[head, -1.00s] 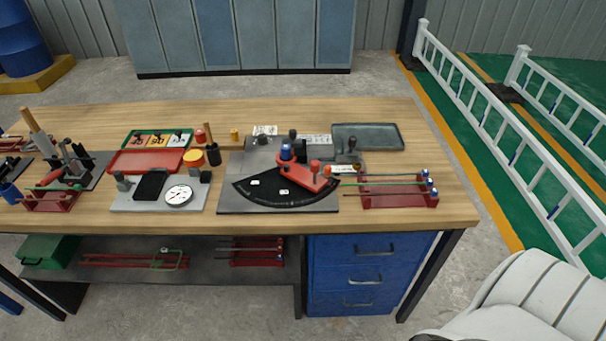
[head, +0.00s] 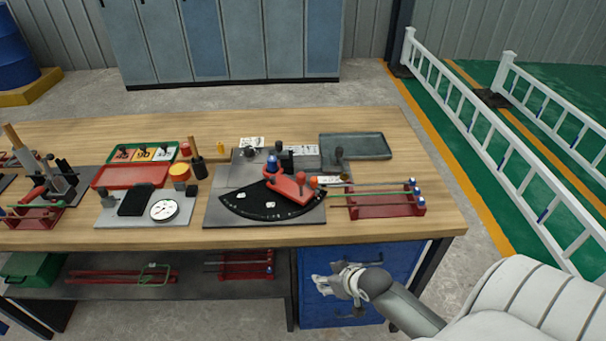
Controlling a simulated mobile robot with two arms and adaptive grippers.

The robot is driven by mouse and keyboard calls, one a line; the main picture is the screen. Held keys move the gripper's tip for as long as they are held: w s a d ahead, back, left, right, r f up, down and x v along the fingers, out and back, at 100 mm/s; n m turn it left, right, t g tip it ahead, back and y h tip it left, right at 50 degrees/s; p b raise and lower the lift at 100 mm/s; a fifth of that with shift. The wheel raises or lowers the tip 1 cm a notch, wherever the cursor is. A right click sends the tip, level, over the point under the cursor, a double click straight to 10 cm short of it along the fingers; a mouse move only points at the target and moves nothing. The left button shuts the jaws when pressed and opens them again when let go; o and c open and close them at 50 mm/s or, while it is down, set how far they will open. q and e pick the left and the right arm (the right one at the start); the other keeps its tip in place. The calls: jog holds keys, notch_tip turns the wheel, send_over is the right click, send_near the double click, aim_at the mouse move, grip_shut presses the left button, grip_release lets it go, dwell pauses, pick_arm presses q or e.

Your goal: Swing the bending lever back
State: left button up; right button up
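The bending lever (head: 292,187) is a red arm on the grey bender plate (head: 214,213). It lies over the right part of a dark fan-shaped scale (head: 245,204), pointing to the lower right. A red knob stands on it, and a blue-topped post (head: 271,164) stands at its inner end. My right gripper (head: 322,282) is in front of the blue drawers, below the table top and well apart from the lever. It looks empty, but its finger opening is unclear. My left gripper is out of view.
A red rack (head: 385,208) holding rods stands right of the bender. A grey tray (head: 355,146) lies behind it. The table's front edge lies between my gripper and the bender.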

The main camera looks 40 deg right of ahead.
jog(key=w+r+n+t, duration=0.1)
jog(key=w+r+t, duration=0.15)
jog(key=r, duration=1.05)
jog(key=t+y, duration=0.1)
jog(key=t, duration=0.3)
send_near(303, 176)
jog(key=w, duration=0.2)
jog(key=shift+g, duration=0.35)
jog(key=p+x, duration=0.1)
jog(key=x, duration=0.8)
jog(key=shift+p, duration=0.3)
grip_shut()
